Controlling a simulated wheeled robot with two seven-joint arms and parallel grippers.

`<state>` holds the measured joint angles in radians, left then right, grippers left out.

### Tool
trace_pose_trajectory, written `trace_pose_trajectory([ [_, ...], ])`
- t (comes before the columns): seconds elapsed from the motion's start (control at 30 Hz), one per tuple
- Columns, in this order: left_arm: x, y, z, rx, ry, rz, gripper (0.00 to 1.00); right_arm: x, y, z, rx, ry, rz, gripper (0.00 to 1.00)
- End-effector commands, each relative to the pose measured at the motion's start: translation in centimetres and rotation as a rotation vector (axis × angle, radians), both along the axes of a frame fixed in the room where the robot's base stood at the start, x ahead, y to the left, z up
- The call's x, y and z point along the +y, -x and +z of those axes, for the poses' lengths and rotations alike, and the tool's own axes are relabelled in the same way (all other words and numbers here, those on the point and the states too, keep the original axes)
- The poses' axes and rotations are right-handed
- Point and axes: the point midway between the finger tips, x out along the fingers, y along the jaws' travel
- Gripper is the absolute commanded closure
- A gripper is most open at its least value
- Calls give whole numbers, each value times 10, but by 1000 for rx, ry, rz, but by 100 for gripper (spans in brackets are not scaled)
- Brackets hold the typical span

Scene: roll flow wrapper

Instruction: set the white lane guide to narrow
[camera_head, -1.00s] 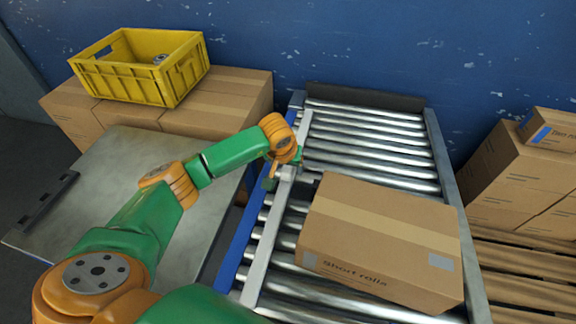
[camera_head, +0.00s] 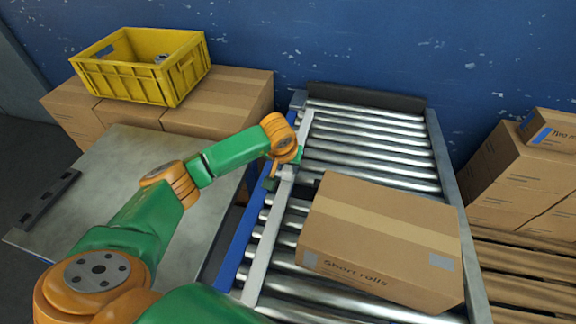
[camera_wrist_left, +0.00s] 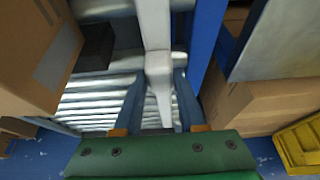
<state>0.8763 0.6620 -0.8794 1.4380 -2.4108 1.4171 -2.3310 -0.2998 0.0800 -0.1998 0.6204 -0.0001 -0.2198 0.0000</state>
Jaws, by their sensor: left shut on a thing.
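The white lane guide (camera_head: 262,250) is a long pale rail running along the left side of the roller conveyor, just inside its blue side frame. In the left wrist view the guide (camera_wrist_left: 154,22) runs down from the top middle, with a pale block on it between the fingers. My left gripper (camera_head: 283,173) is at the guide, and its fingers (camera_wrist_left: 158,82) are shut on that block, one on each side. The arm hides part of the guide's far half in the head view. My right gripper does not show.
A "Short rolls" carton (camera_head: 378,240) sits on the rollers, right of the guide. A metal table (camera_head: 150,205) stands left of the conveyor. A yellow crate (camera_head: 125,85) rests on cartons behind it. More cartons (camera_head: 515,175) stand on the right. The far rollers (camera_head: 370,140) are clear.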

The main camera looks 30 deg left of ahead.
Motion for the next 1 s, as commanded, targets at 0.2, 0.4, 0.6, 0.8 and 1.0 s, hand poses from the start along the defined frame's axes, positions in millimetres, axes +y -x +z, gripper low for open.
trace_pose_trajectory([
  [0.2, 0, -1, 1, -2, 1, 1, 100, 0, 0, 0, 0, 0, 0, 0],
  [0.4, 0, -1, 1, -3, 1, 1, 100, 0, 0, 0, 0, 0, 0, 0],
  [0.6, 0, -1, 1, -3, 1, 1, 100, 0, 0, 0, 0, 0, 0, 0],
  [0.8, 0, -1, 1, -4, 0, 1, 100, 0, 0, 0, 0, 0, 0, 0],
  [1.0, -22, -7, -2, -5, 6, -3, 100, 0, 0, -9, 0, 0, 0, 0],
])
